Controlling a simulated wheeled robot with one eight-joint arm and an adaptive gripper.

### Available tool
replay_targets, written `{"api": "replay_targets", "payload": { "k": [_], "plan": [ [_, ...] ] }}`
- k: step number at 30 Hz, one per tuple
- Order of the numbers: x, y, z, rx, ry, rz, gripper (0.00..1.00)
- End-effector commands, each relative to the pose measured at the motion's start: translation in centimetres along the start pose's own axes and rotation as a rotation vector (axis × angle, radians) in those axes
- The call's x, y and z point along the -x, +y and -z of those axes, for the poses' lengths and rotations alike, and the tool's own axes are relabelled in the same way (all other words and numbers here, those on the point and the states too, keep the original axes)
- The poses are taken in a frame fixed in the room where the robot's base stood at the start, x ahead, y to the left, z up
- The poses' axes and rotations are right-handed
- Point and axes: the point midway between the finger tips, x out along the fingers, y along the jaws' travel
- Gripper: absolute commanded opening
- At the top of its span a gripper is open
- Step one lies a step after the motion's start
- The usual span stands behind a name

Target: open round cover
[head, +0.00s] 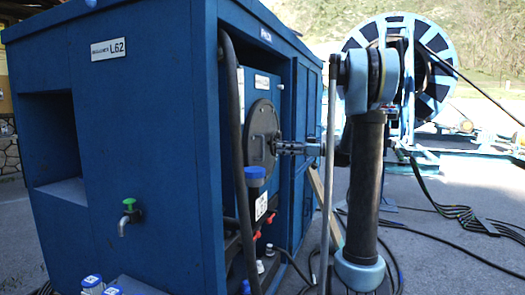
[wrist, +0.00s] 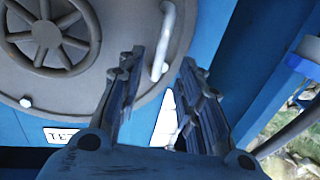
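The round cover (head: 261,133) is a grey disc on the front of the blue cabinet, seen at a steep angle in the head view. In the wrist view the grey cover (wrist: 85,80) fills the upper left, with a spoked round vent on it. A pale bar handle (wrist: 162,42) stands near its right edge. My gripper (head: 281,148) is at the cover's face, and it also shows in the wrist view (wrist: 162,58). Its fingers are apart, with the handle in the gap near the tips. Whether they touch the handle I cannot tell.
The blue cabinet (head: 150,150) stands left, with a tap (head: 129,216) low on its side. A dark hose (head: 236,150) and a blue-capped container (head: 256,190) are close to the cover. A large cable reel (head: 432,100) stands behind right. Cables (head: 455,212) lie on the ground.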

Motion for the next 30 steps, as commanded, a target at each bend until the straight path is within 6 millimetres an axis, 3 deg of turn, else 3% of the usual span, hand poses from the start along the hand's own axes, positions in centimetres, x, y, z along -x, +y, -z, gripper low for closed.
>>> {"api": "replay_targets", "payload": {
  "k": [15, 21, 30],
  "plan": [
    [-7.9, 0.0, 0.0, 0.000, 0.000, 0.002, 0.33],
    [-9.2, 0.0, 0.0, 0.000, 0.000, 0.001, 0.33],
    [-9.5, 0.0, 0.0, -0.001, 0.000, 0.000, 0.33]
  ]
}}
